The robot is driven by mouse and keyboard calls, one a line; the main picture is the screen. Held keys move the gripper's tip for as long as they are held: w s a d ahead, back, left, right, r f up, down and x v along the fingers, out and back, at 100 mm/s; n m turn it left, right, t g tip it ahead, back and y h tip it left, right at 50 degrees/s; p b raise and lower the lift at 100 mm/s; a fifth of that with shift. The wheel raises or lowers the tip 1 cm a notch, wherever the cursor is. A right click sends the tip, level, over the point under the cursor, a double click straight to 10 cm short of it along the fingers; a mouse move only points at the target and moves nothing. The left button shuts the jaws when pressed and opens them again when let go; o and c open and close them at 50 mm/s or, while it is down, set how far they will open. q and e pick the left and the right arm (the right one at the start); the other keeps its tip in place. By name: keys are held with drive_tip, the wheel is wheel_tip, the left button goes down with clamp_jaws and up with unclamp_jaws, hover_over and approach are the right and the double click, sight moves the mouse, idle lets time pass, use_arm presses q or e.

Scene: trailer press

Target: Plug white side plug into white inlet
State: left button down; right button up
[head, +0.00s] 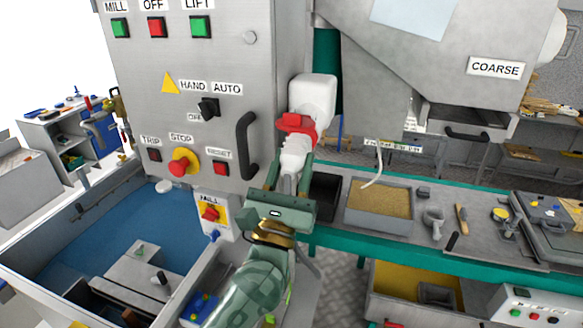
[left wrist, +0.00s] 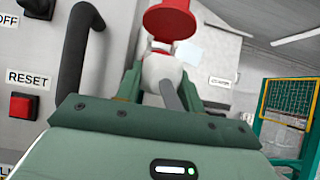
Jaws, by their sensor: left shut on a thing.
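The white inlet (head: 313,98) is a white box at the right side of the grey control cabinet, with a red part (head: 297,122) at its lower front. The white plug (head: 295,153) is directly below that red part, upright and slightly tilted. My left gripper (head: 290,172) is shut on the plug from below. In the left wrist view the plug (left wrist: 163,70) stands between the fingers, with a grey cable-like piece (left wrist: 172,95) below it and a red round part (left wrist: 168,20) above. My right gripper is out of view.
The cabinet's black handle (head: 247,146) is close left of my gripper; it also shows in the left wrist view (left wrist: 73,55). A sand-filled tray (head: 379,228) and tools stand on the green-edged bench to the right. A grey chute (head: 430,75) hangs above it.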

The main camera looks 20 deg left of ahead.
use_arm(q)
drive_tip(key=c, duration=1.4)
unclamp_jaws()
drive_tip(key=shift+c, duration=0.2)
drive_tip(key=c, duration=0.3)
drive_tip(key=shift+w+r, duration=0.1)
drive_tip(key=shift+w, duration=0.05)
drive_tip(key=shift+c, duration=0.4)
